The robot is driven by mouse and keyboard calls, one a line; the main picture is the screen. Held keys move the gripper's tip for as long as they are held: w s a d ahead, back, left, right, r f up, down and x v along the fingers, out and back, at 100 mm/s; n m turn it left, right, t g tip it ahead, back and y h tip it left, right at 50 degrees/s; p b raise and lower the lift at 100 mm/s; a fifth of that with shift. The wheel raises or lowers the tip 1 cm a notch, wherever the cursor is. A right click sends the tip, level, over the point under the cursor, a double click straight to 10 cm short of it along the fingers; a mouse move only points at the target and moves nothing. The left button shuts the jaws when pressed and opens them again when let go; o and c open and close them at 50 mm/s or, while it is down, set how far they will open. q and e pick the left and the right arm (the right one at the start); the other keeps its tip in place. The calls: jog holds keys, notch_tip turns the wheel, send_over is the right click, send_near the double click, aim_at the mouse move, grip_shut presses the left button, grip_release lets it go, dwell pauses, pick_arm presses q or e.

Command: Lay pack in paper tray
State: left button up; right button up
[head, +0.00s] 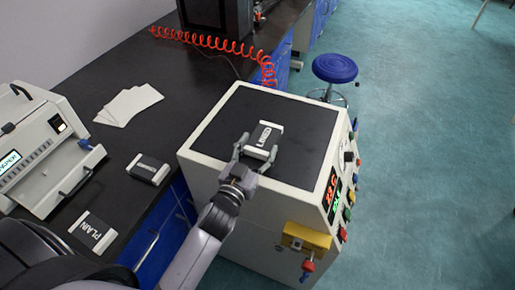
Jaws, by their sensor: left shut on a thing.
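My left gripper (258,147) is shut on a dark pack (265,138) with white ends and a white printed label that is hard to read. A similar dark pack with white ends (148,169) lies on the black bench to the left. Pale sheets (128,106) lie fanned out further back on the bench. I cannot pick out a paper tray for certain. My right gripper is not in view.
A white instrument (38,150) stands at left. A red coiled hose (200,41) runs behind.

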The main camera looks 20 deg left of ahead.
pick_arm(q)
jog(key=shift+s+f+b, duration=0.2)
jog(key=shift+f+b, duration=0.2)
jog(key=shift+f, duration=0.3)
jog(key=o, duration=1.3)
jog(key=shift+f, duration=0.2)
jog(key=shift+r, duration=0.1)
jog(key=shift+r+p, duration=0.5)
jog(key=shift+r, duration=0.15)
jog(key=shift+s+a+r+b, duration=0.15)
jog(key=shift+s+b, duration=0.5)
jog(key=shift+s, duration=2.3)
jog(key=shift+s+a+r+b, duration=0.1)
jog(key=shift+s+b, duration=0.5)
jog(key=shift+s, duration=2.3)
